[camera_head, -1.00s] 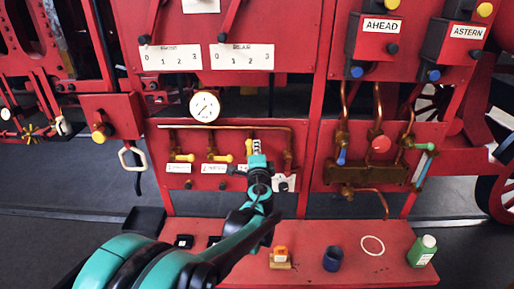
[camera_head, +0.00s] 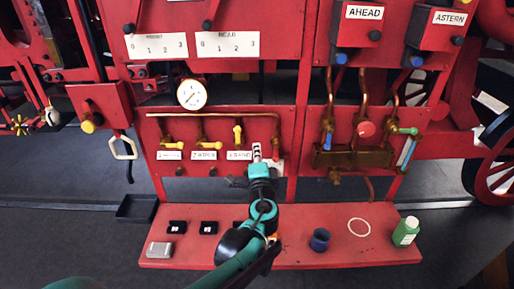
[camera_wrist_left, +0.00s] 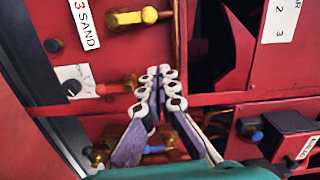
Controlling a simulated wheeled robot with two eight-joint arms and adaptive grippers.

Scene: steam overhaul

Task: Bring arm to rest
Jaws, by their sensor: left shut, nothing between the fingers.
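My left arm (camera_head: 262,190) comes in from the bottom of the head view and reaches over the red shelf toward the red valve panel. Its gripper (camera_head: 257,150) points at the panel near the third yellow valve lever (camera_head: 238,135). In the left wrist view the fingers of the gripper (camera_wrist_left: 158,74) are together, with nothing between them. That view also shows the "3 SAND" label (camera_wrist_left: 84,22) and a yellow lever (camera_wrist_left: 140,17) beyond the fingertips. I cannot tell how far the tips are from the panel. My right gripper is in neither view.
The red shelf (camera_head: 290,255) holds a blue cup (camera_head: 320,239), a white ring (camera_head: 359,227), a green bottle (camera_head: 405,231) and a grey box (camera_head: 159,251). A gauge (camera_head: 191,94) sits above the valves. My arm partly hides an orange object.

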